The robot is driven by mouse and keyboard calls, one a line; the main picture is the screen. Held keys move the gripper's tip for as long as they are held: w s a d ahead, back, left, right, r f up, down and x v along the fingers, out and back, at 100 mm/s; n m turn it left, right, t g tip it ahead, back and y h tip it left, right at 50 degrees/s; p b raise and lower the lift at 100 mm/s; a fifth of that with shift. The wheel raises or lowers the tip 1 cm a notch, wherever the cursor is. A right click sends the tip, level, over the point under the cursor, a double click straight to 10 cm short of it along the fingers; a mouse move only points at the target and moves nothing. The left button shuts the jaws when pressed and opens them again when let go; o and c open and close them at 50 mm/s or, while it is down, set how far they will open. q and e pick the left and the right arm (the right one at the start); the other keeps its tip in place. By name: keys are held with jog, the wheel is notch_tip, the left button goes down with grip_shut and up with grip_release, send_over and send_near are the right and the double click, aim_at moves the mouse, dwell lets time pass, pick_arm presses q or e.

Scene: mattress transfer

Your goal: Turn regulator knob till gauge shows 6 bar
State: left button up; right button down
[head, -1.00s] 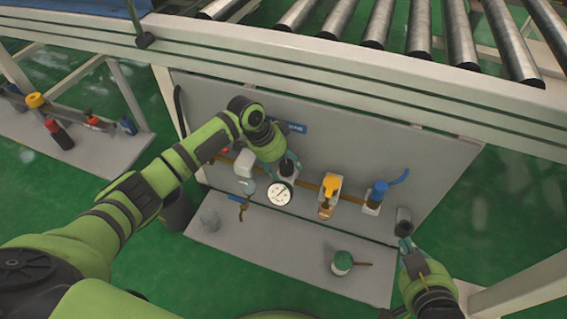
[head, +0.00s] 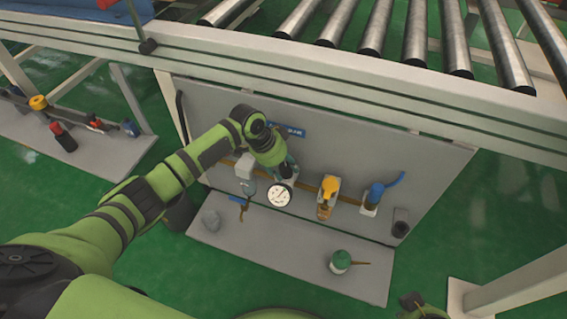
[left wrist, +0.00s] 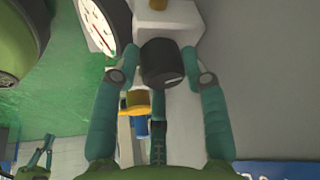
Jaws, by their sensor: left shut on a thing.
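The black regulator knob (left wrist: 162,63) sits between the teal fingers of my left gripper (left wrist: 160,56) in the left wrist view. The gripper is shut on it. In the head view my left gripper (head: 284,163) comes down over the knob, which it partly hides. The round white gauge (head: 279,195) is just below the knob in the head view. In the left wrist view the gauge (left wrist: 104,22) is cut off at the top. Its needle shows, but its numbers are too small to read. My right gripper (head: 413,302) is only partly in view at the bottom right edge.
Right of the gauge on the grey panel are a yellow-topped unit (head: 329,187) and a blue-topped unit (head: 374,193). A green-topped can (head: 341,261) stands on the lower shelf (head: 285,258). A roller conveyor (head: 375,30) runs above the panel.

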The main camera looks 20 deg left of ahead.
pick_arm(q)
jog(key=shift+w+a, duration=0.15)
jog(key=shift+a, duration=0.05)
pick_arm(e)
jog(key=shift+s+d+f+g, duration=0.2)
jog(key=shift+s+g, duration=0.1)
jog(key=shift+s, duration=0.2)
jog(key=shift+a, duration=0.1)
pick_arm(q)
jog(key=o, duration=1.1)
jog(key=v, duration=1.2)
